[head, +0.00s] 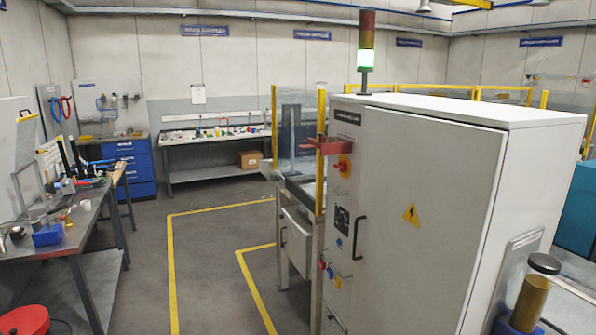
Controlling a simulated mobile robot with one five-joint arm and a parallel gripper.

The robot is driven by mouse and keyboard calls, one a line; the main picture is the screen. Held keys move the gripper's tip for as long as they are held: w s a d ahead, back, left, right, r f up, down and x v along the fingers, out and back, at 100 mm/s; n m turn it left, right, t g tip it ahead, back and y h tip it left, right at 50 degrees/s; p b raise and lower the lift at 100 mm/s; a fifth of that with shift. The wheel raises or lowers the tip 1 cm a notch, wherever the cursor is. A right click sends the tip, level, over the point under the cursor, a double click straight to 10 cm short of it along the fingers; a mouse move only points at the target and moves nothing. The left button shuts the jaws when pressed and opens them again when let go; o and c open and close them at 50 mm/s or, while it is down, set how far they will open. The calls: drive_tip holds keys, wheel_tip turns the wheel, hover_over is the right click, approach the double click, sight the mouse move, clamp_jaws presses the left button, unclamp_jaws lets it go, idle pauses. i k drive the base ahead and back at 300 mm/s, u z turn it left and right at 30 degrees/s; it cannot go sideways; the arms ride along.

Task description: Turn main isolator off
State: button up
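My gripper is not in view.
Grey floor with yellow lines (205,270) lies open left of the cabinet. A cluttered workbench (75,225) stands at left and another bench (210,150) at the back. A guarded machine (300,215) adjoins the cabinet's front panel. A brass cylinder (530,305) stands at lower right.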

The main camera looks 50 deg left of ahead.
sight(341, 166)
drive_tip(key=u, duration=1.65)
drive_tip(key=k, duration=0.8)
drive_tip(key=u, duration=0.1)
drive_tip(key=i, duration=1.95)
drive_tip(key=u, duration=1.15)
drive_tip(key=i, duration=0.85)
drive_tip(key=u, duration=0.6)
drive_tip(key=k, duration=0.7)
